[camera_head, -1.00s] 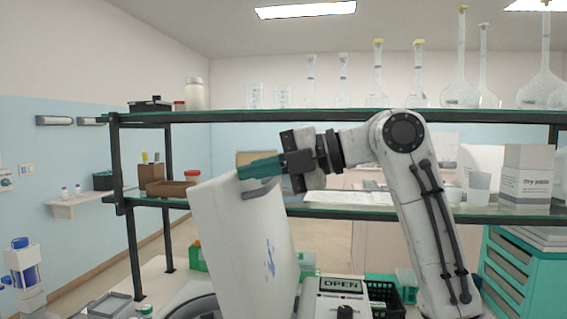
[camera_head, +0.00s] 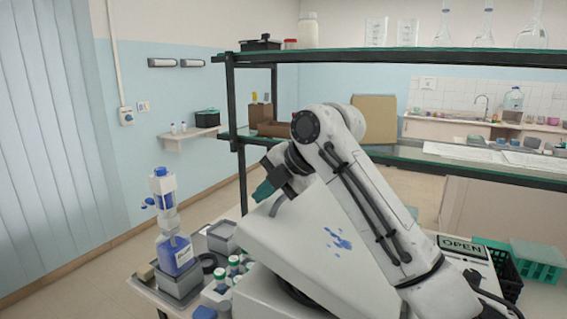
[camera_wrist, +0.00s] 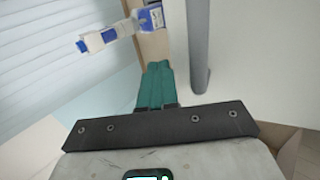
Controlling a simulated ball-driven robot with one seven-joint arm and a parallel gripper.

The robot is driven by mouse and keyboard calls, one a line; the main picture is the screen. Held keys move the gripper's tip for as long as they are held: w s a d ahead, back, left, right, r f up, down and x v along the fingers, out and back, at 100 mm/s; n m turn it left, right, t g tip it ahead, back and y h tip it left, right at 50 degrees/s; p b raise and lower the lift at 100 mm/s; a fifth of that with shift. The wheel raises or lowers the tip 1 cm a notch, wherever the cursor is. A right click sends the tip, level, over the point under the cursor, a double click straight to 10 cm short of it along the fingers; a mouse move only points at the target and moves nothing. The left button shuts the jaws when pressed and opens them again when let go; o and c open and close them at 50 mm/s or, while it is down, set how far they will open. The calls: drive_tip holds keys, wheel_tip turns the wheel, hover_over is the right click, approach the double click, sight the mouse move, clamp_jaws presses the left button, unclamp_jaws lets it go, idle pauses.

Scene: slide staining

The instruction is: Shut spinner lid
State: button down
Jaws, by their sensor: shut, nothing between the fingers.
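The spinner's white lid (camera_head: 325,228), with blue marks, is partly lowered and tilted over the white spinner base (camera_head: 262,296). A dark gap shows between lid and base. A sign on the spinner (camera_head: 462,248) reads OPEN. My gripper (camera_head: 262,191) has teal fingers, shut and empty, at the lid's upper left edge beside its grey handle (camera_head: 278,205). In the wrist view the shut fingers (camera_wrist: 156,82) lie just left of the grey handle (camera_wrist: 198,45) and the white lid (camera_wrist: 255,55). I cannot tell whether they touch it. My arm hides part of the lid's right side.
A blue-labelled bottle (camera_head: 175,252) and several green-capped vials (camera_head: 235,266) stand left of the spinner. A glass shelf (camera_head: 420,58) with glassware spans behind. A black basket (camera_head: 503,270) and teal rack (camera_head: 538,262) stand right.

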drive_tip(key=a+f+b, duration=0.1)
drive_tip(key=f, duration=0.2)
drive_tip(key=w+a+f+b, duration=0.1)
drive_tip(key=f, duration=0.3)
drive_tip(key=a+f+b, duration=0.1)
drive_tip(key=f, duration=0.3)
drive_tip(key=shift+w+f, duration=0.15)
drive_tip(key=shift+w, duration=0.2)
drive_tip(key=shift+a+f+b, duration=0.15)
drive_tip(key=shift+f+b, duration=0.2)
drive_tip(key=shift+f, duration=0.6)
drive_tip(key=shift+f, duration=0.1)
